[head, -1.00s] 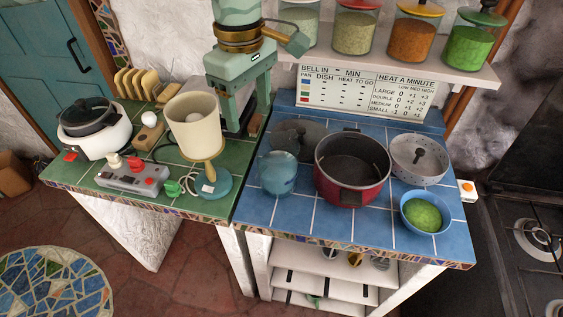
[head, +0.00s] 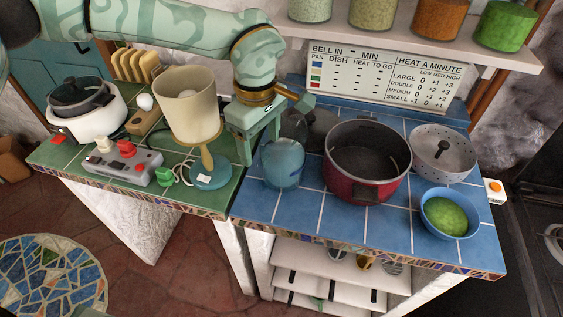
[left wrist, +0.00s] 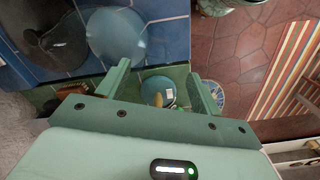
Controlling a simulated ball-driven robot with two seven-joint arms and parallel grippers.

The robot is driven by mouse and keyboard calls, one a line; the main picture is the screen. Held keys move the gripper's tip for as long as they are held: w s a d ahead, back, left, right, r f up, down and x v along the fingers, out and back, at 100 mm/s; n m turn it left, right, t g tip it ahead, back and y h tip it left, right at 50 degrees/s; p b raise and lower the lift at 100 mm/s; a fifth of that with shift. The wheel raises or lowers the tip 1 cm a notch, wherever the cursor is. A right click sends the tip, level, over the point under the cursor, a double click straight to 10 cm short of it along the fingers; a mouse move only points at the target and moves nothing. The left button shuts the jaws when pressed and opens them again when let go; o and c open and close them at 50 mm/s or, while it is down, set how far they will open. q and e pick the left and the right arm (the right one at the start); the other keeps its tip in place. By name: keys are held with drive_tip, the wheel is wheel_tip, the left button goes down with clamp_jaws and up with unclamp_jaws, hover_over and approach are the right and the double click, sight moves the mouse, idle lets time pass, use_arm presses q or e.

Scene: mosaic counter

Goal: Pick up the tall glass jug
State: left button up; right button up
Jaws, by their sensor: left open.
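The glass jug (head: 284,165) is blue and see-through and stands upright on the blue tiles, near the seam with the green tiles. It also shows in the left wrist view (left wrist: 116,36) as a pale blue round shape at the upper left, beyond the left finger. My left gripper (head: 262,148) points down just left of and behind the jug, with its fingers apart and nothing between them. In the left wrist view the open fingers (left wrist: 158,70) are over the green tile edge. Whether a finger touches the jug I cannot tell.
A red pot (head: 352,189) stands close right of the jug, and a dark lid (head: 318,122) lies behind. A colander (head: 444,150) and blue bowl (head: 446,229) are farther right. The front blue tiles are clear.

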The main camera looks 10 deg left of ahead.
sight(263, 157)
use_arm(q)
drive_tip(key=shift+s+f, duration=0.1)
drive_tip(key=shift+f, duration=0.45)
drive_tip(key=f, duration=0.2)
drive_tip(key=f+b, duration=0.1)
drive_tip(key=f, duration=0.1)
drive_tip(key=shift+w+d+f, duration=0.1)
drive_tip(key=shift+w+f, duration=0.1)
drive_tip(key=shift+r, duration=0.1)
drive_tip(key=shift+c, duration=0.4)
clamp_jaws()
